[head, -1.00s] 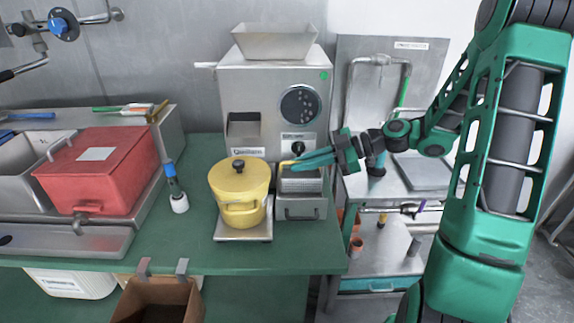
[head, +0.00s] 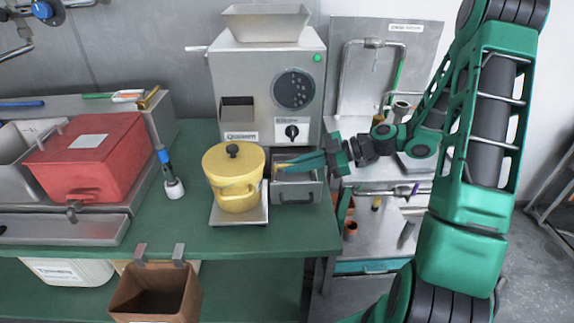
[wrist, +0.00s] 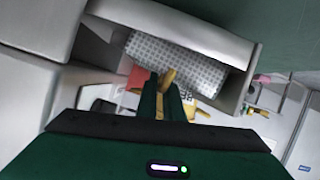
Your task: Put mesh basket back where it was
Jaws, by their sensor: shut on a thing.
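The mesh basket (wrist: 178,60) shows in the wrist view as a grey perforated surface between the walls of a metal box (head: 297,195). Its short yellow handle (wrist: 169,77) is between my fingertips. My gripper (head: 280,168) is shut on that handle, over the box's open top at the foot of the grinder. In the head view my fingers and the box walls hide most of the basket. I cannot tell whether it touches the bottom of the box.
The grey grinder (head: 265,85) stands right behind the box. A yellow lidded pot (head: 234,185) on a metal plate (head: 240,217) stands close on the left. A red bin (head: 85,170) is farther left. Green counter is bare in front.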

